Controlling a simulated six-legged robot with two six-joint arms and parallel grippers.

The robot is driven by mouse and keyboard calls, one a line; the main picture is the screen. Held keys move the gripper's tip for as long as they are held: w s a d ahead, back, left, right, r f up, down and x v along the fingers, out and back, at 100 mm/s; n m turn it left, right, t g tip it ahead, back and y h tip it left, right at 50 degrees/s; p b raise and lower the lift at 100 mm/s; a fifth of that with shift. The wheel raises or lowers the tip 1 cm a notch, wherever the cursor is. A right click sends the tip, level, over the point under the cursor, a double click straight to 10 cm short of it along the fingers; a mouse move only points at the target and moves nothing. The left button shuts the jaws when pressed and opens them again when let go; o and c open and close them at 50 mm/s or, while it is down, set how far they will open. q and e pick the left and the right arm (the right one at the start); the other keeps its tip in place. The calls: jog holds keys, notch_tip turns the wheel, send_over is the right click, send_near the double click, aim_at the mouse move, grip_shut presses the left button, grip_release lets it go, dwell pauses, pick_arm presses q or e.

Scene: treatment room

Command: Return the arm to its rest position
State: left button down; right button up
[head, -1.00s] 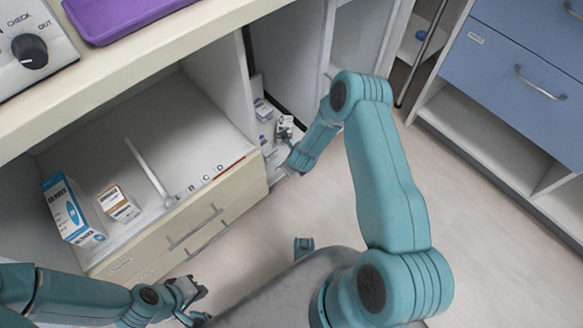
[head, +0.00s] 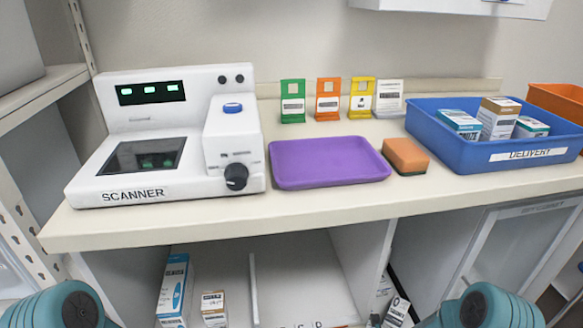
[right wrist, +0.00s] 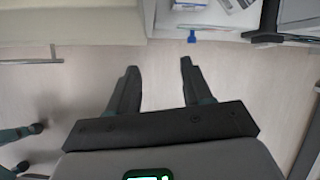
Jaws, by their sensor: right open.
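My right gripper (right wrist: 157,85) shows in the right wrist view. Its two dark fingers are spread apart with nothing between them, over the pale floor (right wrist: 155,75). In the head view, only teal joints of my two arms show, at the lower left and lower right edges. Neither gripper shows in the head view. A dark jaw-like part of mine at the left edge of the right wrist view is too small to read.
The counter (head: 330,212) bears a white scanner (head: 215,150), purple tray (head: 325,165), orange sponge (head: 405,156) and blue delivery bin (head: 480,165) with several boxes. Upright colored cards (head: 328,98) stand behind. Boxes (head: 174,288) sit on the shelf below. The floor under my right gripper is clear.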

jog(key=s+a+r+n+g+y, duration=0.25)
jog(key=s+a+n, duration=0.45)
jog(key=s+n, duration=0.6)
jog(key=s+a+r+n+g+y, duration=0.25)
jog(key=s+a+n, duration=0.45)
jog(key=n, duration=1)
notch_tip(320, 180, up, 28)
jog(key=s+p, duration=0.1)
jog(key=p, duration=2.7)
jog(key=shift+s+d+t+h, duration=0.15)
jog(key=shift+d+t+h, duration=0.15)
jog(key=shift+d+h, duration=0.1)
jog(key=shift+r, duration=0.1)
jog(key=shift+d, duration=0.1)
